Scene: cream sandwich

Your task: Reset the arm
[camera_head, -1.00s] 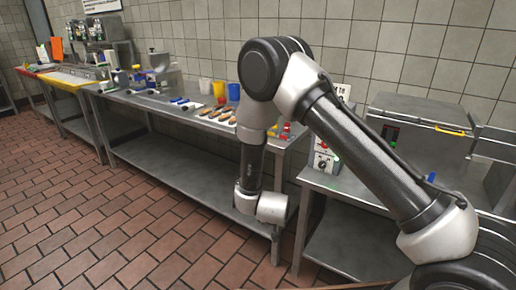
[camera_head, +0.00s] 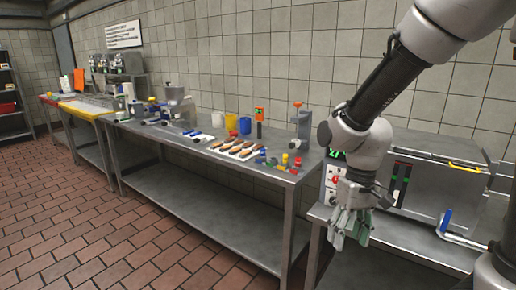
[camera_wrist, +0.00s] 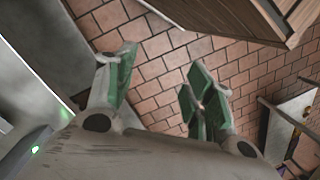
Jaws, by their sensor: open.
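My gripper (camera_head: 350,228) hangs at the lower right in the head view, in front of the metal machine on the right-hand counter. Its green-lined fingers also show in the wrist view (camera_wrist: 160,85). They stand apart with nothing between them, over the red tile floor. My arm comes down from the upper right, bends at a dark joint, and the gripper points downward.
A steel table (camera_head: 215,160) holds several brown rolls (camera_head: 238,149), yellow and blue cups and small coloured items. A metal machine (camera_head: 430,185) with a blue-handled lever stands on the right counter. The tiled floor (camera_head: 120,240) is open at left.

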